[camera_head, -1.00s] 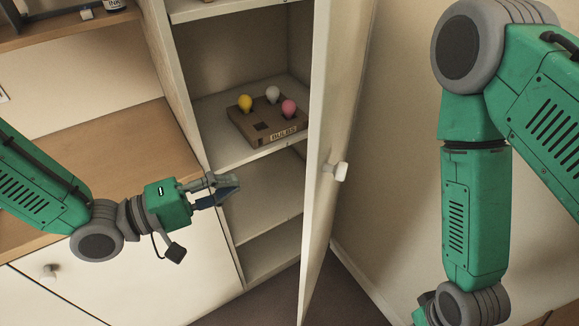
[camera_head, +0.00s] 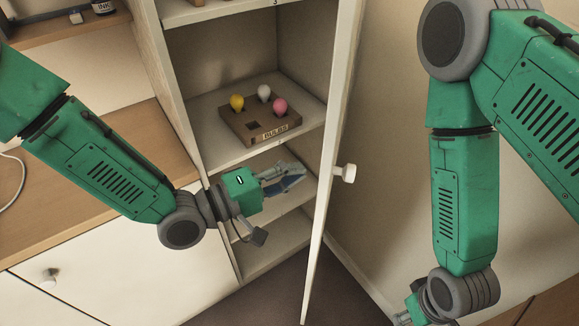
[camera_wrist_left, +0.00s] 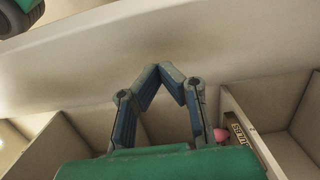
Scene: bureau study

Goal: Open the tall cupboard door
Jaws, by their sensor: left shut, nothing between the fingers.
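The tall cupboard's white door (camera_head: 332,160) stands open, swung out to the right, with a white knob (camera_head: 345,173) on its outer face. My left gripper (camera_head: 300,176) is shut and empty. It is in front of the cupboard's lower shelves, on the inner side of the door, with its fingers pointing toward the door. In the left wrist view the closed fingertips (camera_wrist_left: 165,70) show against the pale inner face of the door (camera_wrist_left: 200,38); I cannot tell whether they touch it. My right arm hangs at the right; its gripper is mostly cut off at the bottom edge.
Inside the cupboard, a brown box (camera_head: 262,124) labelled for bulbs holds yellow, white and pink bulbs on a shelf. A wooden desktop (camera_head: 125,150) and white drawer fronts (camera_head: 130,270) lie to the left. Floor is free below the door.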

